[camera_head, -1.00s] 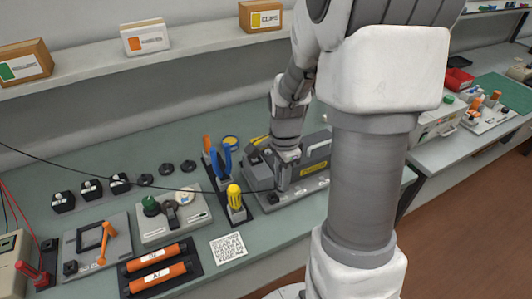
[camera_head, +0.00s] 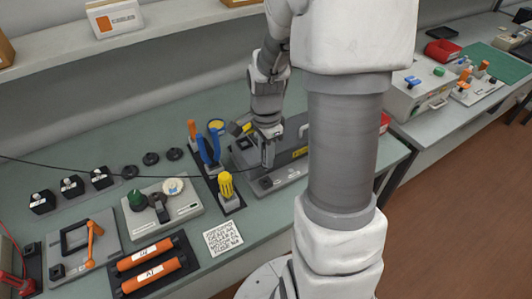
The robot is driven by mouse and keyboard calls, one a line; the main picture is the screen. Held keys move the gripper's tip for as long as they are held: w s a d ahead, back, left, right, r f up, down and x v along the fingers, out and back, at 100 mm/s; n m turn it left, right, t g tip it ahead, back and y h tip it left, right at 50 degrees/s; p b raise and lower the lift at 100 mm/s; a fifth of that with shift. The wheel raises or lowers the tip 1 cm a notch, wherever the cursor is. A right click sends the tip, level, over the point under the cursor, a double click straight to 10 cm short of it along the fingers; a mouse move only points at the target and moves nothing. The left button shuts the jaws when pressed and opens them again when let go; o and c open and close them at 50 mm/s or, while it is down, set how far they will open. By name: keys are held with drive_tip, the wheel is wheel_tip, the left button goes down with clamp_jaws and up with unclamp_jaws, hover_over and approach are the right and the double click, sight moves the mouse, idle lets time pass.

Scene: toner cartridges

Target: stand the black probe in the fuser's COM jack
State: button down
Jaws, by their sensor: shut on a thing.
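The fuser (camera_head: 289,174) is a long grey unit with a yellow label on the bench, partly hidden by my arm. My gripper (camera_head: 268,163) points down over its front left part and is shut on the black probe. The probe is small and dark here, mostly hidden by the fingers. A thin black cable (camera_head: 120,164) runs from the left edge across the bench to the gripper. Small round and square fittings (camera_head: 265,183) show on the fuser's front strip. I cannot tell which is the COM jack, nor whether the probe tip touches one.
A grey box with knobs (camera_head: 164,206), orange rollers (camera_head: 153,275) and a printed sheet (camera_head: 222,237) lie further left and in front.

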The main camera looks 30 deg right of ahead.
sight(266, 170)
drive_tip(key=shift+f+b, duration=2.45)
drive_tip(key=shift+f, duration=0.85)
drive_tip(key=shift+f, duration=0.2)
drive_tip(key=c, duration=0.6)
unclamp_jaws()
drive_tip(key=shift+w+r, duration=0.1)
drive_tip(key=shift+r, duration=0.05)
drive_tip(key=shift+r, duration=0.25)
drive_tip(key=r+p, duration=0.1)
drive_tip(key=r, duration=0.7)
drive_tip(key=r+p, duration=0.1)
drive_tip(key=r, duration=0.7)
drive_tip(key=shift+s+r, duration=0.2)
drive_tip(key=shift+r, duration=0.15)
